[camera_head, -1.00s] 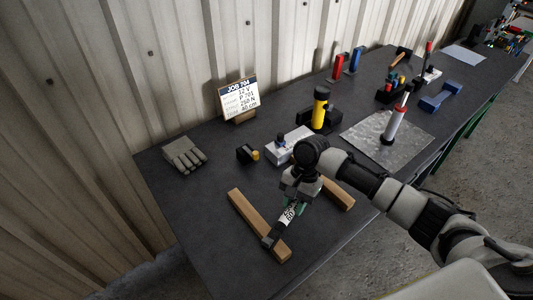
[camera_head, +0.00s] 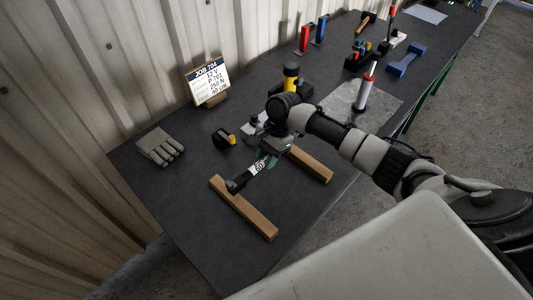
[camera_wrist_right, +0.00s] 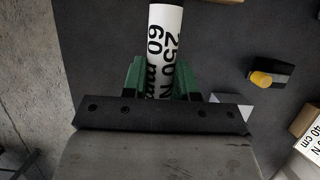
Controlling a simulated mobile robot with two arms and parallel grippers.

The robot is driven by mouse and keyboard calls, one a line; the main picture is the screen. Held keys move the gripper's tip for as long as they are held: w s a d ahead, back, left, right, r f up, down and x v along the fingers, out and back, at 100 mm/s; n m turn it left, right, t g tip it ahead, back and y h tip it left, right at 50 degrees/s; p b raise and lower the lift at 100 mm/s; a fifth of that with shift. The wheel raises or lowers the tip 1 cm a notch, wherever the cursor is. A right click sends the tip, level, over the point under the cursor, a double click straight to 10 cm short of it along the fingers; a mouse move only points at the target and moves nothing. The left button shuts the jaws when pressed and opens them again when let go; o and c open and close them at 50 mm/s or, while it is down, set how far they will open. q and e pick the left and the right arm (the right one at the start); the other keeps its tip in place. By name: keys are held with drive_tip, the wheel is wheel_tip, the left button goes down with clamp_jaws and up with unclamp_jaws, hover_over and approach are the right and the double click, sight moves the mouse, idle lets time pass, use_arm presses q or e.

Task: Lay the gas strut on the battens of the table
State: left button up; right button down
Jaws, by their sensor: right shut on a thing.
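The gas strut (camera_head: 259,168) has a white label and a black end. My right gripper (camera_head: 268,158) is shut on it; in the right wrist view its green fingers (camera_wrist_right: 156,78) sit on both sides of the label of the strut (camera_wrist_right: 165,40). Two wooden battens lie on the dark table (camera_head: 165,207): a near one (camera_head: 245,208) and a farther one (camera_head: 311,164). The strut's black end is over the upper part of the near batten; I cannot tell whether it touches. The strut's other end is hidden behind my gripper and arm. My left gripper is not in view.
A grey glove (camera_head: 160,147), a black-and-yellow tape measure (camera_head: 224,139) and a job sign (camera_head: 207,82) stand left and behind. A yellow-topped tool (camera_head: 291,77) and a red-and-white cylinder (camera_head: 366,88) stand behind my arm. The table's front-left area is clear.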

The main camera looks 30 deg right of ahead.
wheel_tip(320, 180, down, 2)
drive_tip(key=shift+f, duration=0.1)
drive_tip(key=shift+f+b, duration=0.95)
drive_tip(key=shift+f, duration=1.35)
drive_tip(key=shift+f, duration=0.45)
drive_tip(key=c, duration=0.8)
unclamp_jaws()
